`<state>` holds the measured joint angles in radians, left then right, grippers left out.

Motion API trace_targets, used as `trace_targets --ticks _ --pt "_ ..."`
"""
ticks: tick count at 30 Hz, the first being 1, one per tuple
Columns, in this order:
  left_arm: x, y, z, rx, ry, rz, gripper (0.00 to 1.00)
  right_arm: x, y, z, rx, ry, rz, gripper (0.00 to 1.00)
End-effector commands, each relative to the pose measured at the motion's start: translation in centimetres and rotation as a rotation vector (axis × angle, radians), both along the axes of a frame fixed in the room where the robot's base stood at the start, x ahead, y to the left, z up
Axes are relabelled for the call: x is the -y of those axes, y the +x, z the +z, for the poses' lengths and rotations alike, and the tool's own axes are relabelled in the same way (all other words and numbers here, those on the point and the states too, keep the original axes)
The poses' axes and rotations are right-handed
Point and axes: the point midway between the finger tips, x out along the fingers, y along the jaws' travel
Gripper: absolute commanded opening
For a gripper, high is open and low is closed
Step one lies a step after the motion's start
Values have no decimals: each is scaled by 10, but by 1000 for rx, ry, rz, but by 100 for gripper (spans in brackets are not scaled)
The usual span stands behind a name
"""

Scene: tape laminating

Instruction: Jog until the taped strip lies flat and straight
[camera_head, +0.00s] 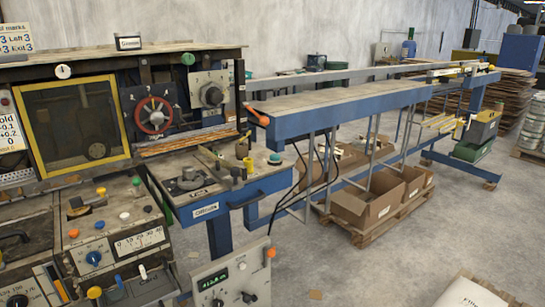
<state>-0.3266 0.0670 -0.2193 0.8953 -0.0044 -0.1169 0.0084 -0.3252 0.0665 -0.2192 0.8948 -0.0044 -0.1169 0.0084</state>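A tape laminating machine (75,125) fills the left of the head view, with a yellow-framed window, a red handwheel (153,115) and a round dark dial (211,94). A lower control panel (115,245) at the front left carries coloured buttons, a blue knob and a white 0 to 40 scale. A small grey control box (232,280) with a green readout and an orange knob stands at the bottom centre. A long blue-sided outfeed table (345,107) runs to the back right. I cannot make out a taped strip clearly. Neither gripper is in view.
A small blue side table (235,203) with tools stands in front of the machine. Open cardboard boxes (368,208) sit on a pallet under the outfeed table. A pale sack or board (470,293) lies at the bottom right. The concrete floor (400,255) between is mostly clear.

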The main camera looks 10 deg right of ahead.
Motion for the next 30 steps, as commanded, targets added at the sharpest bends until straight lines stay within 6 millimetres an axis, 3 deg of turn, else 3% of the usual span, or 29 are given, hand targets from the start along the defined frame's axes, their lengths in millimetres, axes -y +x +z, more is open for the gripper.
trace_targets --ticks 11,15,17,30 --pt "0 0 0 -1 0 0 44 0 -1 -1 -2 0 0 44" --pt "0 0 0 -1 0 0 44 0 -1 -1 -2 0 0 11" --pt "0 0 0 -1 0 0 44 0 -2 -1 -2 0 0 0" --pt "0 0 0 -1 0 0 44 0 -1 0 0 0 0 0"
